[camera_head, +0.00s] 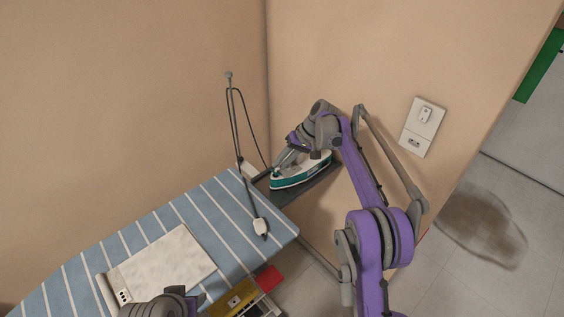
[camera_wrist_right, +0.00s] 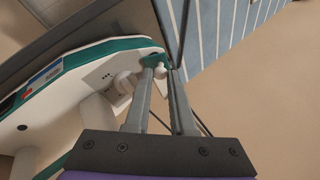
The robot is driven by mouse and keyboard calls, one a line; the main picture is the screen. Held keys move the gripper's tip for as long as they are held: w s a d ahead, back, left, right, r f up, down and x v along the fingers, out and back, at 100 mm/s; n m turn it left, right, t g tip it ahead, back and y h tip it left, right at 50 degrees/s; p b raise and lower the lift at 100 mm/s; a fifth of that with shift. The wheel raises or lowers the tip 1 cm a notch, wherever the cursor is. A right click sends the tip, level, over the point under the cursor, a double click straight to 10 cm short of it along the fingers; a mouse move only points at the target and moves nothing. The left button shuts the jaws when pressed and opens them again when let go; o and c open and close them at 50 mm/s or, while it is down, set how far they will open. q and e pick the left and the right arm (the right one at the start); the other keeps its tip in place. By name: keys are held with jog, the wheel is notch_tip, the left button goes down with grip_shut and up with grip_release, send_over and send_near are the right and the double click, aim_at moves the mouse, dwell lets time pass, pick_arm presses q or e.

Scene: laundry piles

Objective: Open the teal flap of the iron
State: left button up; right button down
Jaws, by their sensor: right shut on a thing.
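The white and teal iron (camera_head: 300,176) sits on the dark rest at the far end of the ironing board, partly hidden by my right gripper. In the right wrist view the iron (camera_wrist_right: 70,92) fills the left side, its teal edge running towards the fingertips. My right gripper (camera_head: 281,160) reaches down to the iron's near-left end. In the wrist view its fingers (camera_wrist_right: 162,70) are close together on the small teal flap (camera_wrist_right: 155,60) at the iron's end. Part of my left arm's end shows at the bottom edge of the head view; its fingers cannot be made out.
The blue striped ironing board (camera_head: 130,243) carries a whitish folded cloth or panel (camera_head: 165,264). The wall with a socket (camera_head: 422,125) is close behind my right arm.

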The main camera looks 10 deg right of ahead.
jog(key=c, duration=0.8)
grip_release()
jog(key=shift+o, duration=0.2)
jog(key=p+v, duration=0.1)
jog(key=v, duration=0.9)
jog(key=shift+d+r, duration=0.25)
jog(key=shift+r, duration=0.05)
jog(key=shift+s, duration=0.1)
